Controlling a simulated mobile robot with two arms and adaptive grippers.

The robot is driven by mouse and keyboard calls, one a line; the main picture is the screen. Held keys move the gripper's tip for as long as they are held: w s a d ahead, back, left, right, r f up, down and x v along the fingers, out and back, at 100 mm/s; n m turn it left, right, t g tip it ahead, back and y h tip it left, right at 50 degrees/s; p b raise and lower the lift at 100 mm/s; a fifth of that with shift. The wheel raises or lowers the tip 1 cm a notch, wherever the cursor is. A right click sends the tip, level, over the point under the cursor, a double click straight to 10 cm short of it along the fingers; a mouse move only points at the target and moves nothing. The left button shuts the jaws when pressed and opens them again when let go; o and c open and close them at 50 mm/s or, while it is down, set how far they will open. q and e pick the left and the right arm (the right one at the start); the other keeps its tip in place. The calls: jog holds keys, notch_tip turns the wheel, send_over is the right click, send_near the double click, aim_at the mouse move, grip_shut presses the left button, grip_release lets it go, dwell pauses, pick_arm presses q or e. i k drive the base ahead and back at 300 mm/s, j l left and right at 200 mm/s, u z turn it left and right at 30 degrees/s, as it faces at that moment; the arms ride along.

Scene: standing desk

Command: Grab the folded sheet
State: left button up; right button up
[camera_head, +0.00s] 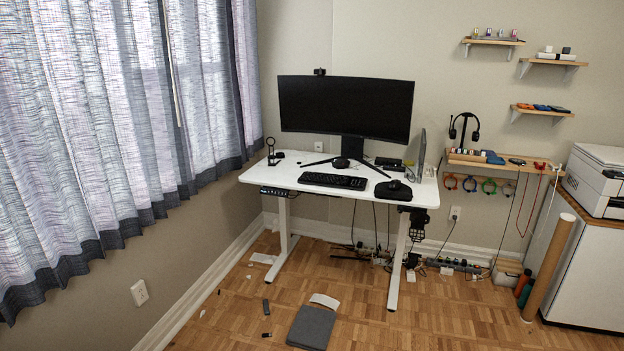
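A small white sheet (325,301), which looks bent or folded, lies on the parquet floor in front of the desk. Another flat white piece (263,258) lies on the floor by the desk's left leg. I cannot tell for certain which one is the folded sheet. A dark grey flat slab (311,328) lies just in front of the bent white sheet. Neither of my grippers shows in the head view.
The white standing desk (310,170) holds a monitor (345,108) and keyboard (332,181). Small dark items (266,306) lie on the floor. Cables and power strips run along the wall. A cardboard tube (549,266) leans against the cabinet at right. The right-front floor is clear.

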aim_at(333, 303)
jog(key=i+z, duration=0.4)
jog(key=i, duration=1.15)
